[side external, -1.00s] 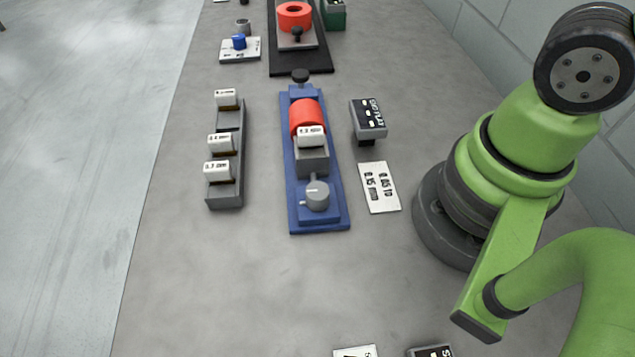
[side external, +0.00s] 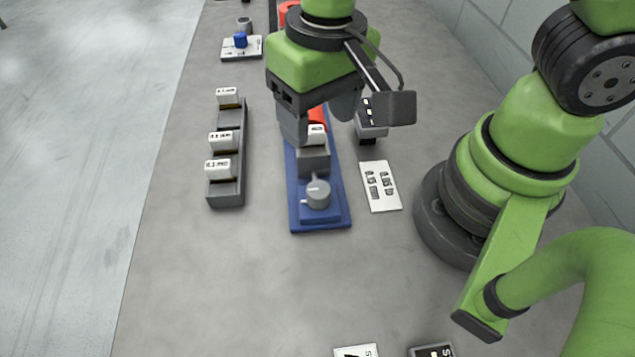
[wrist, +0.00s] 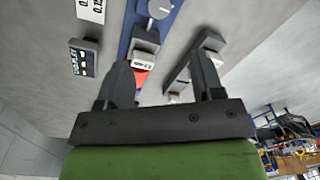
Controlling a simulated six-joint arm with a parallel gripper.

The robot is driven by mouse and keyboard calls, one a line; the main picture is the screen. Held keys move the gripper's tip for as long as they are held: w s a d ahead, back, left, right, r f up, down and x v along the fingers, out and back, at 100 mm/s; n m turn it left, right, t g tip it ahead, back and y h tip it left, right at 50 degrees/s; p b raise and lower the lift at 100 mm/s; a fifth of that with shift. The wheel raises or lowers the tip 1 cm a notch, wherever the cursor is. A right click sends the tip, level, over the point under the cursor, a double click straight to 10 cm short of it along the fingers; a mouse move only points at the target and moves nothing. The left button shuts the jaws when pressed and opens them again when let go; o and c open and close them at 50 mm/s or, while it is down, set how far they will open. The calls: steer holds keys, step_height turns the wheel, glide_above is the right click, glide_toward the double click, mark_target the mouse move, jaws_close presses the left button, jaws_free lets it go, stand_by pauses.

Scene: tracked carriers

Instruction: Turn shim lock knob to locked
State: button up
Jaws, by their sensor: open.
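The shim lock knob (side external: 318,193) is a round grey knob with a pale pointer mark, at the near end of the blue base (side external: 335,221) in the side view. It also shows at the top of the wrist view (wrist: 159,9). Behind it sits a grey block (side external: 314,159) with a white-labelled shim (side external: 317,133) in its top, and a red part (side external: 319,113) partly hidden by my gripper. My gripper (side external: 318,130) is open and empty, above the far part of the blue base, away from the knob. In the wrist view its fingers (wrist: 165,80) are spread apart.
A grey rack (side external: 228,187) with three labelled shims stands left of the blue base. To the right are a dark display (side external: 371,131) on a stand and a white card (side external: 380,186). The bench in front of the base is clear for some distance.

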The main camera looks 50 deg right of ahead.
mark_target(318, 188)
steer(key=f, duration=0.2)
steer(key=a+f, duration=0.1)
steer(key=shift+s, duration=0.3)
step_height(318, 188, down, 9)
steer(key=shift+f, duration=0.15)
steer(key=c, duration=0.9)
